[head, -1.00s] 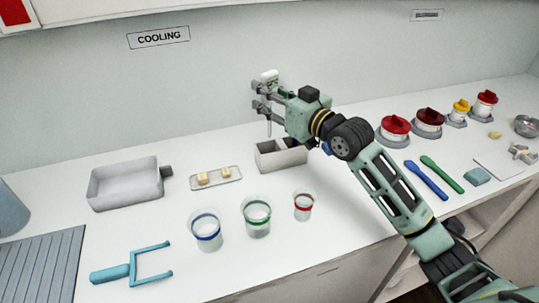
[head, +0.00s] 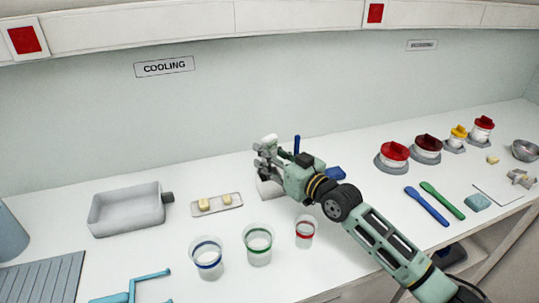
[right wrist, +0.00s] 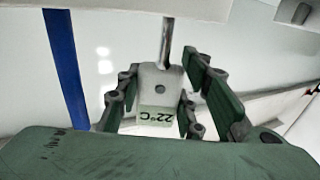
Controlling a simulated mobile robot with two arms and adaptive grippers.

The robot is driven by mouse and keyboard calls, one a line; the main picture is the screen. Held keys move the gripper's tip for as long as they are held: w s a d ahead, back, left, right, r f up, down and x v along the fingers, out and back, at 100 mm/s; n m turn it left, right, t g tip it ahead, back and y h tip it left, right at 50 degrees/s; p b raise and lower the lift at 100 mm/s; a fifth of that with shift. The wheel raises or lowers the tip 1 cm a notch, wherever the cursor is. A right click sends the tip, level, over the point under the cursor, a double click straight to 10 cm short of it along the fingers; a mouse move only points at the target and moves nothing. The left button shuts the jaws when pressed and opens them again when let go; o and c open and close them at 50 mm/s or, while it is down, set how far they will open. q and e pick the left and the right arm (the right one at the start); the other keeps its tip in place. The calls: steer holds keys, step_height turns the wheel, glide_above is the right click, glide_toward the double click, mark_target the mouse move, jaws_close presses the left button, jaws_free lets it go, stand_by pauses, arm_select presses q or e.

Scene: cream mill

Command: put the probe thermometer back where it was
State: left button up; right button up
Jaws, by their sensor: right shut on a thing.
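The probe thermometer (head: 269,141) has a white head, with a display reading 22°C in the right wrist view (right wrist: 157,117) and a thin metal probe. My right gripper (head: 264,160) is shut on its head, one finger on each side in the right wrist view (right wrist: 157,95). My gripper and arm hide most of the box and the probe's lower end, so I cannot tell whether the tip is inside. My left gripper is not in view.
A blue upright stick (head: 297,146) rises just behind my gripper. Three beakers with blue (head: 207,262), green (head: 258,248) and red (head: 305,234) bands stand in front. A grey tray (head: 127,212) and a small plate (head: 236,201) lie left. Lidded jars (head: 394,156) stand right.

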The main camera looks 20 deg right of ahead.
steer(key=shift+f, duration=0.2)
steer(key=o, duration=1.3)
steer(key=shift+r, duration=0.1)
steer(key=shift+r, duration=0.15)
steer(key=shift+s+d, duration=0.15)
steer(key=shift+s, duration=0.15)
steer(key=b+v, duration=0.1)
steer(key=v, duration=1)
steer(key=shift+s+b, duration=0.2)
steer(key=shift+b, duration=0.1)
